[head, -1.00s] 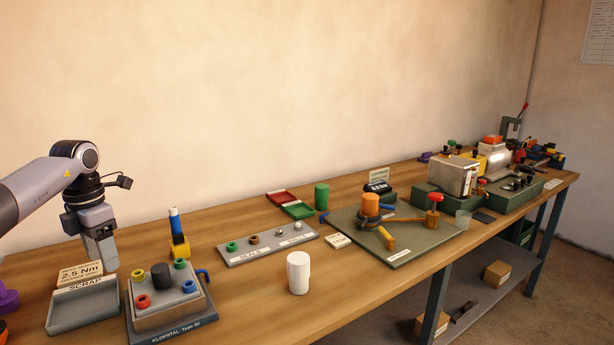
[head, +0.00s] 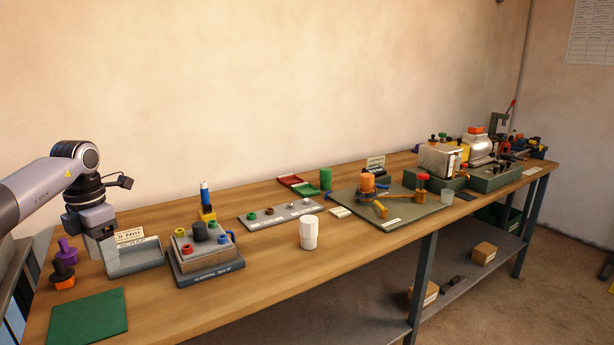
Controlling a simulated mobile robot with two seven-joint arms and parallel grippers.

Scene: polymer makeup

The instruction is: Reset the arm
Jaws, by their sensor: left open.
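My left arm comes in from the left edge in the head view. Its gripper (head: 104,247) points down at the left end of the scrap tray (head: 137,261) and overlaps it in the picture. The fingers look empty, with nothing visible between them. Whether the fingertips touch the tray or the table cannot be told. My right arm and gripper are out of the picture.
The wooden bench (head: 270,265) carries a fixture with coloured rings (head: 203,251), a white cup (head: 309,233), a green mat (head: 88,316), purple and orange knobs (head: 65,264), a seals strip (head: 281,214) and a grey assembly board (head: 388,212). The front middle is clear.

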